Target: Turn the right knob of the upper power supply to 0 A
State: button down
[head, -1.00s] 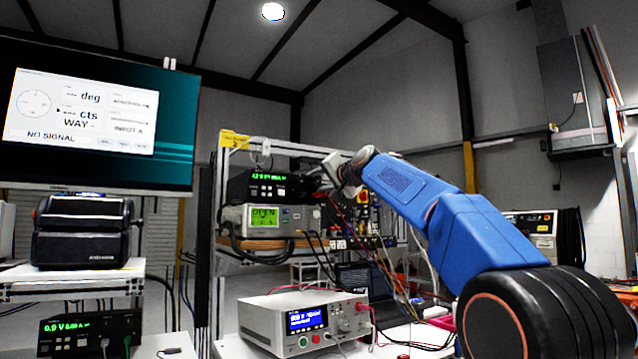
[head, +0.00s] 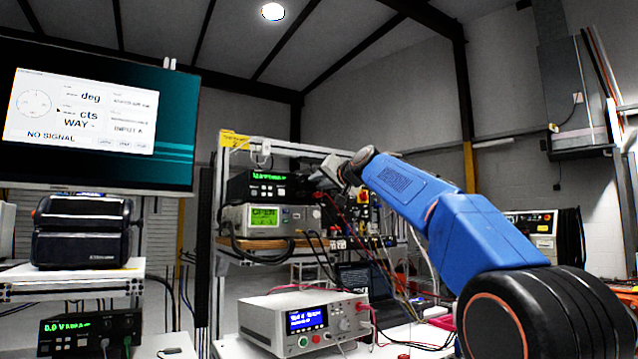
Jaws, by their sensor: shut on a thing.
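The upper power supply (head: 262,184) is a black box with a green display, on the top level of the rack, stacked on a light grey instrument. My gripper (head: 318,177) is at the right end of its front panel, shut on the right knob. The knob itself is hidden behind my gripper. My blue arm reaches in from the lower right. The green digits on the display are too small to read.
The light grey instrument (head: 268,219) with a green screen sits right below. A white bench supply (head: 303,318) stands on the lower table. Cables hang below my gripper. A large monitor (head: 95,115) reads NO SIGNAL. Another black supply (head: 75,335) is at lower left.

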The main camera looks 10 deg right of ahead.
jog(key=n, duration=0.4)
jog(key=shift+n, duration=2.6)
jog(key=c, duration=1.6)
grip_release()
jog(key=shift+s+d, duration=0.1)
jog(key=v, duration=1.7)
jog(key=shift+s, duration=0.1)
